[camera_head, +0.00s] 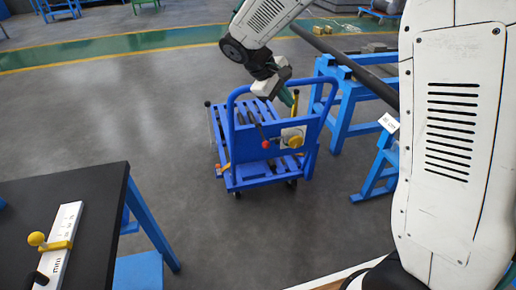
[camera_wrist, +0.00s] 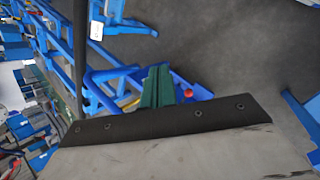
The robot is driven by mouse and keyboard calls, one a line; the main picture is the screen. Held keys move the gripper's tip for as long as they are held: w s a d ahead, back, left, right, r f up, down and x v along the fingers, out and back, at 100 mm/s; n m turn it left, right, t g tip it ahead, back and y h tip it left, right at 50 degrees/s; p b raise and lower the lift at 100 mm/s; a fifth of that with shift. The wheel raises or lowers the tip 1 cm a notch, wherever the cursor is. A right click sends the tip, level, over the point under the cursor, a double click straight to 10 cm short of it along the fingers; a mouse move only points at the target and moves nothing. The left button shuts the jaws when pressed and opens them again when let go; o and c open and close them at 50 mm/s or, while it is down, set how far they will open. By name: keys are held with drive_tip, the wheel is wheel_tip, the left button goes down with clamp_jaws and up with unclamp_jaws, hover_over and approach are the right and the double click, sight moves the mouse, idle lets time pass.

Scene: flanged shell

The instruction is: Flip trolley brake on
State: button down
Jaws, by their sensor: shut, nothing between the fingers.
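The blue trolley (camera_head: 262,182) stands on the grey floor, with a slatted deck and a tubular handle frame. Its near end carries a black lever with a red ball tip (camera_head: 265,145) and a pale plate with a yellow knob (camera_head: 295,141). A small yellow-orange part (camera_head: 223,169) sits low at its left corner. I cannot tell for sure which of these is the brake. My gripper (camera_head: 288,97) is at the trolley's handle, above the yellow knob; contact is unclear. In the wrist view its green fingers (camera_wrist: 157,86) are together and empty, with the red ball (camera_wrist: 188,93) just beyond them.
Blue stands (camera_head: 348,105) hold a long dark bar close on the trolley's right. Open floor lies left of the trolley.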

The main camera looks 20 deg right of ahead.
drive_tip(key=w+a+f+n+t+h, duration=0.1)
drive_tip(key=w+a+f, duration=0.3)
drive_tip(key=f, duration=0.6)
drive_tip(key=w+a+f+n+t+h, duration=0.1)
drive_tip(key=w+a+f+n, duration=0.3)
drive_tip(key=f, duration=0.5)
drive_tip(key=w+a+f+n+t+h, duration=0.1)
drive_tip(key=w+a+f+n+t, duration=0.1)
drive_tip(key=w+f, duration=0.5)
wheel_tip(320, 180, down, 4)
drive_tip(key=a+n, duration=0.1)
drive_tip(key=a, duration=0.1)
drive_tip(key=shift+w+a+r+h, duration=0.15)
drive_tip(key=shift+w+a+h, duration=0.15)
drive_tip(key=shift+a, duration=0.1)
drive_tip(key=d+f, duration=0.2)
drive_tip(key=d, duration=0.7)
drive_tip(key=shift+w+d, duration=0.15)
drive_tip(key=shift+w, duration=0.3)
drive_tip(key=shift+r, duration=0.15)
